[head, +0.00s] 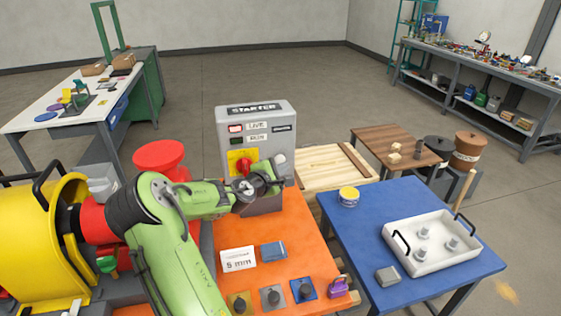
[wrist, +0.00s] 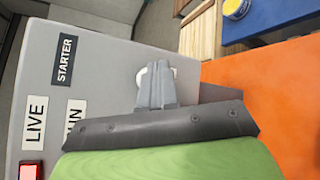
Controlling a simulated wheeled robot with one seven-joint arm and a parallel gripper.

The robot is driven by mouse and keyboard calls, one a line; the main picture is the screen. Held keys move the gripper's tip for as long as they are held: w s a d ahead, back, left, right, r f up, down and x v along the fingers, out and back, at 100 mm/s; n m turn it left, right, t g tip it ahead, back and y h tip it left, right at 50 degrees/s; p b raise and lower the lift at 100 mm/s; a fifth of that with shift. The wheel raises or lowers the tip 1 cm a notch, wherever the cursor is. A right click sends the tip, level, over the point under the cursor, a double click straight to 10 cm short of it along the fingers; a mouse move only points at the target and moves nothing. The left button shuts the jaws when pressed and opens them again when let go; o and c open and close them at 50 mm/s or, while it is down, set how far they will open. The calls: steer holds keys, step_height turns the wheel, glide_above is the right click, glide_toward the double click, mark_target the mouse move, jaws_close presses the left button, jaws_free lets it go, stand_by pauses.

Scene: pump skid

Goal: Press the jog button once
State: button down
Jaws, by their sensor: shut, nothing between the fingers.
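The grey starter box (head: 256,125) stands at the back of the orange bench, with its STARTER, LIVE and RUN labels on the front. It also fills the left of the wrist view (wrist: 105,65). A pale round button (head: 281,158) sits low on the right of its face; I cannot read a jog label on it. In the wrist view a pale round part (wrist: 144,76) shows behind my fingertips. My gripper (head: 275,169) is shut and empty, its fingertips (wrist: 155,76) right in front of that button and partly covering it. I cannot tell whether they touch.
A red rotary switch (head: 243,166) on a yellow plate sits left of my gripper. The orange bench (head: 290,258) holds a 5 mm card (head: 238,259), a blue block (head: 273,252) and several padlock-like pieces. A blue table (head: 350,222) with a white tray stands right.

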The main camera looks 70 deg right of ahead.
steer(key=shift+w+d, duration=0.2)
steer(key=shift+d, duration=0.15)
steer(key=shift+w+d+p, duration=0.25)
steer(key=shift+d+p, duration=0.1)
steer(key=shift+d, duration=0.05)
stand_by(0.8)
steer(key=shift+a, duration=0.1)
steer(key=shift+s+a, duration=0.45)
steer(key=shift+a, duration=0.2)
steer(key=shift+s+a+b, duration=0.2)
steer(key=shift+s+a, duration=0.25)
steer(key=shift+a, duration=0.3)
steer(key=shift+s+a+b, duration=0.15)
steer(key=shift+s+a, duration=0.25)
steer(key=shift+a, duration=0.3)
steer(key=shift+s+a+b, duration=0.2)
steer(key=shift+s+a, duration=0.25)
steer(key=shift+a, duration=0.3)
